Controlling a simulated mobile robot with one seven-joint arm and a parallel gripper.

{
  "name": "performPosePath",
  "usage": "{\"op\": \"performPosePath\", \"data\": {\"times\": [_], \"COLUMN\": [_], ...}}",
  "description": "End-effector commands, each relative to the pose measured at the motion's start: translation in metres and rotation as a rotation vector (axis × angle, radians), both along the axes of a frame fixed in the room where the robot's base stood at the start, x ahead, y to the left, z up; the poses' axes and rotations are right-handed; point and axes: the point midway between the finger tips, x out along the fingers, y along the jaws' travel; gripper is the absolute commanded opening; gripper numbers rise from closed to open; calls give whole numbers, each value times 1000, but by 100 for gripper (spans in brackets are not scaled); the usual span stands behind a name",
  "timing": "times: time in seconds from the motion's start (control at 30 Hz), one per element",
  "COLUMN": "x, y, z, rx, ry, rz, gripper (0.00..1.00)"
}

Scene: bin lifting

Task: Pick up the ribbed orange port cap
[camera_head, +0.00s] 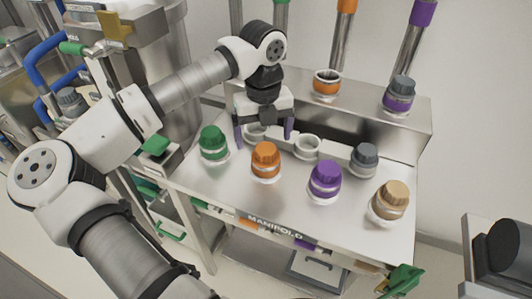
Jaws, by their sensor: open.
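The ribbed orange port cap (265,155) sits upright on a port in the front row of the steel manifold, between the green cap and the purple cap. Its top and front side show clearly. My gripper (264,132) points down behind the orange cap in the picture, near a white open port (255,131). Its two dark purple fingers are spread apart with no object seen between them. The gap between the gripper and the orange cap is hard to judge.
A green cap (213,140), purple cap (326,177), tan cap (391,198) and grey cap (364,158) stand nearby. A white open port (307,146) lies to the right. On the raised ledge are an orange-banded port (326,84) and another grey cap (402,87).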

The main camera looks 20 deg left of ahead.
Motion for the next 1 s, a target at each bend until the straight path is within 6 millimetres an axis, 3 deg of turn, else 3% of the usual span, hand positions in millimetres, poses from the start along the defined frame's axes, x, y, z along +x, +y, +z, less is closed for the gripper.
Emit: {"op": "performPosePath", "data": {"times": [0.4,0.67,1.0], "x": [7,7,7], "y": [-3,-3,-3], "z": [-48,-53,-53], "rx": [-1,0,1], "ry": [0,0,-1], "rz": [0,0,0], "gripper": [90,90,48]}}
